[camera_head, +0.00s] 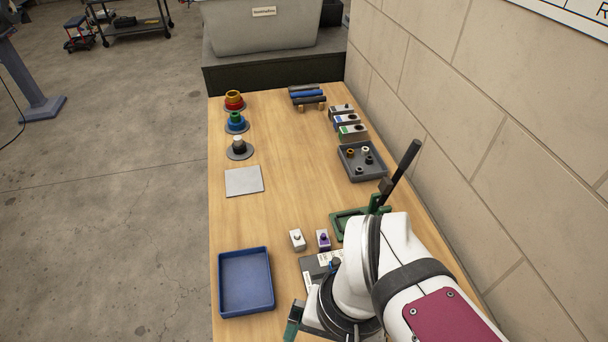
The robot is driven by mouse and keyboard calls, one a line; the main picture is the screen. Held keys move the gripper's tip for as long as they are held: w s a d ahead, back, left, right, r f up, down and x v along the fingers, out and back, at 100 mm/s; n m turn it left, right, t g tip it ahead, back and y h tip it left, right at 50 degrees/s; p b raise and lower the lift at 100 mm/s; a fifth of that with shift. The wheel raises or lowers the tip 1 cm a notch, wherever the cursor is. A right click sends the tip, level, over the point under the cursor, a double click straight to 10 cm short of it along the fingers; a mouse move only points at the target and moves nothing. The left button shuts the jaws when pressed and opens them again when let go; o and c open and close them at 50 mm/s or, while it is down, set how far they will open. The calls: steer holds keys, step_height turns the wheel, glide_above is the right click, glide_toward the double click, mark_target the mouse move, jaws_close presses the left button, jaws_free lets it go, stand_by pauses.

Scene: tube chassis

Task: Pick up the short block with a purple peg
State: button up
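A short light grey block with a purple peg (323,240) stands upright on the wooden table, just left of the green frame. A similar short block with a pale peg (297,240) stands close on its left, with a small gap between them. My white arm reaches in from the lower right. The end of my arm, with dark and green parts (298,319), is low in the picture, nearer the camera than both blocks and apart from them.
A blue tray (246,311) lies empty at the front left. A green frame with a black handle (350,214) and a dark grey plate with labels (308,263) are near the arm. A grey parts tray (345,174) is further back right. The table middle is clear.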

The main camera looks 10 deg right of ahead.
steer(key=n+h, duration=0.2)
steer(key=n, duration=2)
glide_above(323, 235)
step_height(323, 235, down, 5)
steer(key=shift+n, duration=0.4)
step_height(323, 235, down, 16)
steer(key=shift+r, duration=0.1)
steer(key=c, duration=1.4)
steer(key=shift+r, duration=0.1)
steer(key=shift+c, duration=0.2)
